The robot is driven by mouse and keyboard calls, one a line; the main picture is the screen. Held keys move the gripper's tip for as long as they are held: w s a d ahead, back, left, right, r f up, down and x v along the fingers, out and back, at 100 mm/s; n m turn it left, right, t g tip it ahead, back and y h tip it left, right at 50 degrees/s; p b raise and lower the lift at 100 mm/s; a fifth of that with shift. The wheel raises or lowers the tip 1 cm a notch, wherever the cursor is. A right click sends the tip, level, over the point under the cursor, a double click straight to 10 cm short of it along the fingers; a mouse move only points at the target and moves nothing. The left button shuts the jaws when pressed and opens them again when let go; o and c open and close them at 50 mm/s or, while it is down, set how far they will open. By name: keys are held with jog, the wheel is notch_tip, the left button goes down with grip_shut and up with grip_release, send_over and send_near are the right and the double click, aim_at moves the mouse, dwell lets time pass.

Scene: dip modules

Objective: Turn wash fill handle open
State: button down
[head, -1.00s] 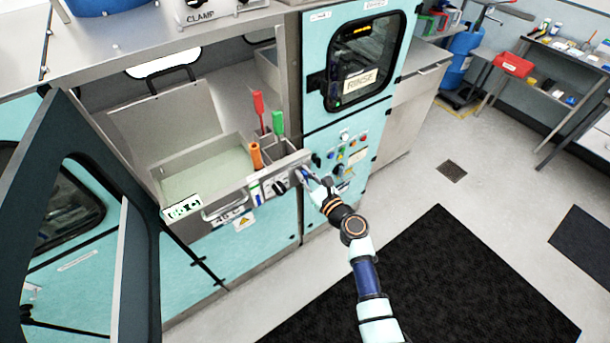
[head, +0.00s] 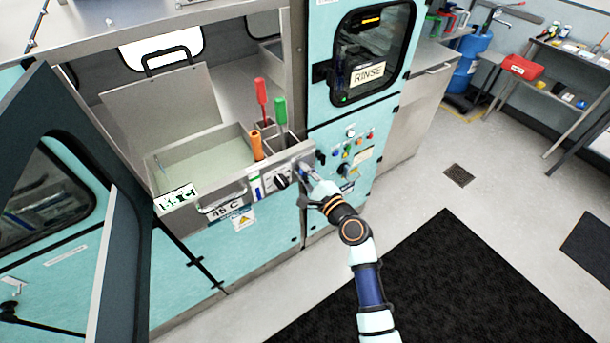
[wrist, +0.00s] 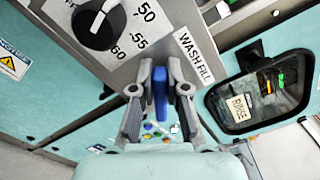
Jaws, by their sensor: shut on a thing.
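The wash fill handle (wrist: 160,92) is a blue lever on the front panel, beside the "WASH FILL" label (wrist: 195,55) in the wrist view. My gripper (wrist: 161,72) is shut on it, one grey finger on each side. The lever runs lengthwise between the fingers. In the head view my gripper (head: 307,174) is at the right end of the steel wash panel (head: 234,200). The handle is small there, and the fingers partly hide it.
A black dial (wrist: 97,26) with temperature numbers sits beside the handle. The rinse door (head: 368,62) and a panel of coloured buttons (head: 350,150) are to the right. An open dark door (head: 75,200) stands at the left. The floor mat (head: 440,280) is clear.

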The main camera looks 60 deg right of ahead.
jog(key=n+b, duration=0.1)
jog(key=n, duration=0.1)
jog(key=f+n+b, duration=0.1)
jog(key=n+b, duration=0.1)
jog(key=shift+a, duration=0.1)
jog(key=shift+w+f+n+b, duration=0.1)
jog(key=shift+n+b, duration=0.75)
jog(key=shift+n, duration=0.35)
jog(key=c, duration=1.2)
grip_release()
jog(key=shift+o, duration=0.2)
jog(key=v, duration=1.2)
